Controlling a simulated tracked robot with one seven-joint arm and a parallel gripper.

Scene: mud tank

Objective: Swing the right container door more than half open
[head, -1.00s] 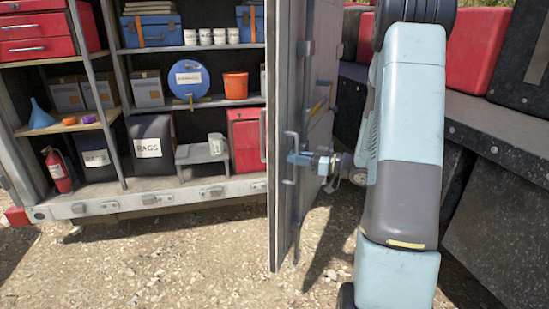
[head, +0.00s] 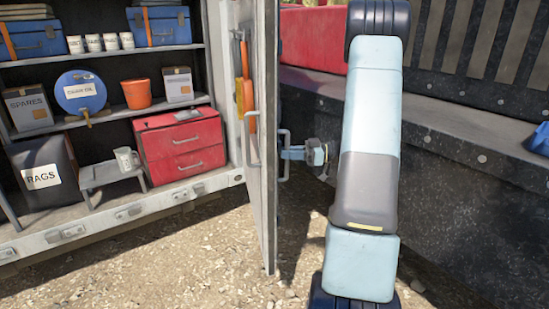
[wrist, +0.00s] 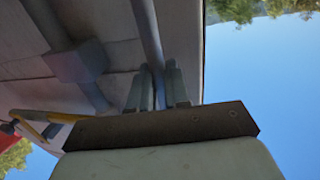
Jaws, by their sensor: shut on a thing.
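The right container door (head: 268,190) stands out from the container towards me in the head view and shows almost edge-on, with the shelves open to its left. A grey bar handle (head: 283,170) sticks out on the door's right side. My gripper (head: 288,153) is shut on this handle from the right. In the wrist view my two fingers (wrist: 158,90) close around the handle bar (wrist: 147,35), beside the door's pale face (wrist: 182,45). The fingertips' exact contact is small and partly hidden.
A dark, riveted flatbed side (head: 450,190) stands close on the right of my arm. Gravel (head: 170,265) lies clear in front of the container.

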